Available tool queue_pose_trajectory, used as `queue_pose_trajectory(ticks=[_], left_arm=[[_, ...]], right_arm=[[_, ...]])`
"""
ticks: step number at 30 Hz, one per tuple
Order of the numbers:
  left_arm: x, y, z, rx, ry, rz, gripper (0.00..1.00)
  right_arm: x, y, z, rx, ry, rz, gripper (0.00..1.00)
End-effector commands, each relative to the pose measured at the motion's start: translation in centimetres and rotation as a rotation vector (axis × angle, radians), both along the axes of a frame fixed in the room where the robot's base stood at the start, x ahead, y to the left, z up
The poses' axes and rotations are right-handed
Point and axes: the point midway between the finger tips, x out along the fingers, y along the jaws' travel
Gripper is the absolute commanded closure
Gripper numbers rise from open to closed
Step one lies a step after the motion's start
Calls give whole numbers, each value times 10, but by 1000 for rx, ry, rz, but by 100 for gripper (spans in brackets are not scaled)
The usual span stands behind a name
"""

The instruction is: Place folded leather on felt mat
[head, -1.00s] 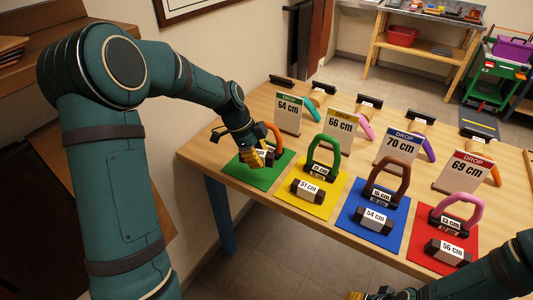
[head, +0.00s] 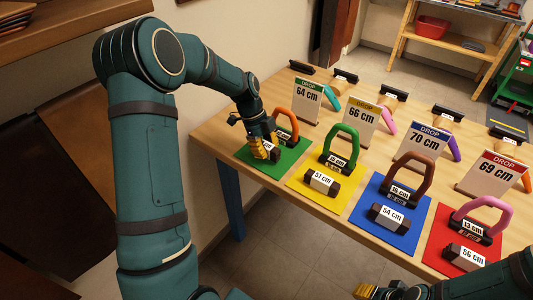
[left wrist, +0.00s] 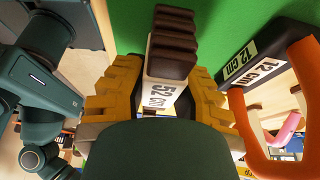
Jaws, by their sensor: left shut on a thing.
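My left gripper (head: 266,153) is shut on a dark brown folded leather piece with a white 52 cm label. In the left wrist view the leather (left wrist: 172,45) sits between the yellow fingers (left wrist: 160,95), its ridged end pointing away. It is over the green felt mat (head: 290,158), which fills the background there (left wrist: 120,20). I cannot tell whether it touches the mat. In the head view the gripper mostly hides it. My right gripper (head: 380,291) is at the bottom edge, its jaws unclear.
An orange handle (head: 286,118) with a 12 cm label stands close beside the gripper on the green mat. Yellow (head: 308,198), blue (head: 372,227) and red (head: 438,250) mats hold similar labelled leather pieces and handles. A 64 cm sign (head: 307,99) stands behind the green mat.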

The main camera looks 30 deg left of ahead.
Motion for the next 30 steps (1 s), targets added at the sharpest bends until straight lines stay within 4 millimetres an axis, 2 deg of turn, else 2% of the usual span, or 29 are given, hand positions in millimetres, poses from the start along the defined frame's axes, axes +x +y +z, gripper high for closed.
queue_pose_trajectory(ticks=[1,3,14,15,16,26,30], left_arm=[[0,0,-9,0,1,1,100],[0,0,-14,0,0,0,100],[0,0,-18,0,-1,0,100],[0,0,-17,0,-1,0,56],[0,0,-16,1,-1,0,50],[0,0,-15,1,-1,0,50],[1,4,-4,1,-3,1,50]], right_arm=[[1,0,-3,0,-1,0,53],[1,0,-4,0,-2,-1,53],[1,0,-6,0,-3,-1,53],[1,0,-5,0,-3,-1,53],[1,0,-5,0,-3,-1,53],[1,0,-4,0,-3,-1,53],[0,0,0,0,-1,0,53]])
